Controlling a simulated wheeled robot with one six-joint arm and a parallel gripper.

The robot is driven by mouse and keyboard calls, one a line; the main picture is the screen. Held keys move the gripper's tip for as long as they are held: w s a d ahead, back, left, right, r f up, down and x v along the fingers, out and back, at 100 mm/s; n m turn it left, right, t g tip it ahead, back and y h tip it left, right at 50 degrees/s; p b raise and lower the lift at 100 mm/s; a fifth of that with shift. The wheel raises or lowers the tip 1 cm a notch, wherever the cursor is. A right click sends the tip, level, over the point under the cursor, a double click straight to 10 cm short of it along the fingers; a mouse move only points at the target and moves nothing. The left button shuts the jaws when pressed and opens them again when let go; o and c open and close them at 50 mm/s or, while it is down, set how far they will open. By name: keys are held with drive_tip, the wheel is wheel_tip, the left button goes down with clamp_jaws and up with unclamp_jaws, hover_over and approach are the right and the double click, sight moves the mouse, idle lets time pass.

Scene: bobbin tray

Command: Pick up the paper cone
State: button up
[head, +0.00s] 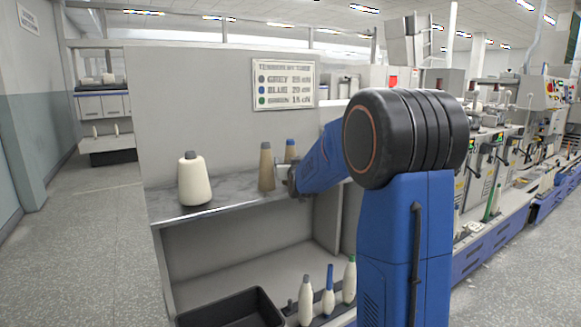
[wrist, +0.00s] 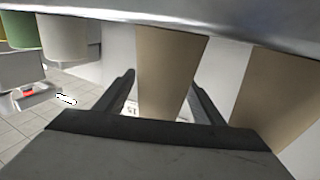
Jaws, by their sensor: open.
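My gripper (head: 284,180) is close in front of these cones. The wrist view looks upside down; my open gripper (wrist: 160,100) has one brown cone (wrist: 168,65) showing between its fingers. Another brown cone (wrist: 275,95) is large and near at the right. I cannot tell from the wrist view which is which, and no grip shows.
A cream yarn cone (head: 195,180) stands left on the shelf. A black bin (head: 235,305) and several bobbins (head: 328,295) are below. A sign (head: 283,85) hangs behind. A green item (wrist: 26,30) and a pale item (wrist: 66,38) show beside the cones.

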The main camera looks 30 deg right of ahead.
drive_tip(key=c, duration=1.2)
drive_tip(key=shift+r, duration=0.1)
wheel_tip(320, 180, up, 10)
